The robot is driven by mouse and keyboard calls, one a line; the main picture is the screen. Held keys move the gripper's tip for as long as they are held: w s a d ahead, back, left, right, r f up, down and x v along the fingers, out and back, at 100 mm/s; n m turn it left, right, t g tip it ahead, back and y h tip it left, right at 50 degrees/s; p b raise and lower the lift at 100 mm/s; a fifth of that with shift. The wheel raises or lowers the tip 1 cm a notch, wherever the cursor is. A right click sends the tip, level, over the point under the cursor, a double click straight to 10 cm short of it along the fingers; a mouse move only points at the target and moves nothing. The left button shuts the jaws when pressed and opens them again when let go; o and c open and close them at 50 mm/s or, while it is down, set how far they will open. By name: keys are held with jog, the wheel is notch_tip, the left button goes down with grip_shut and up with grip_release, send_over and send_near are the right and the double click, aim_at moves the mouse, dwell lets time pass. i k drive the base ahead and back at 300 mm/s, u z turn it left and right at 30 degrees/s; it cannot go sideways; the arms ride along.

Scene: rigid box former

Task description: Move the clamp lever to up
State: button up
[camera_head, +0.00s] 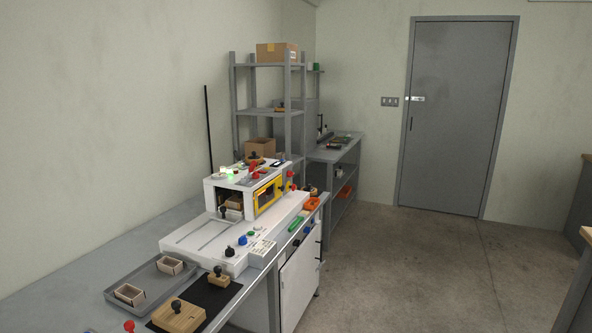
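The white box former (215,238) stands on the bench at the left, with a yellow-framed window (268,194) on its raised housing. Several knobs and levers show on it: a red one on top (254,170), a red one at the right end (290,175), a black knob at the front of the housing (223,211), a blue knob (242,240) and a black knob (229,251) on the near deck. I cannot tell which is the clamp lever, nor its position. My gripper is not in view.
A grey tray (140,281) with two small open boxes sits on the near bench. Wooden blocks with black knobs (178,315) lie on a dark mat beside it. A grey shelf (270,110) stands behind the machine. The floor (430,270) to the right is clear.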

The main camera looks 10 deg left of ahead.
aim_at(253, 165)
jog(key=z, duration=0.1)
jog(key=i, duration=1.05)
jog(key=u, duration=0.55)
jog(key=i, duration=1.15)
jog(key=u, duration=1.6)
jog(key=i, duration=0.6)
jog(key=u, duration=0.6)
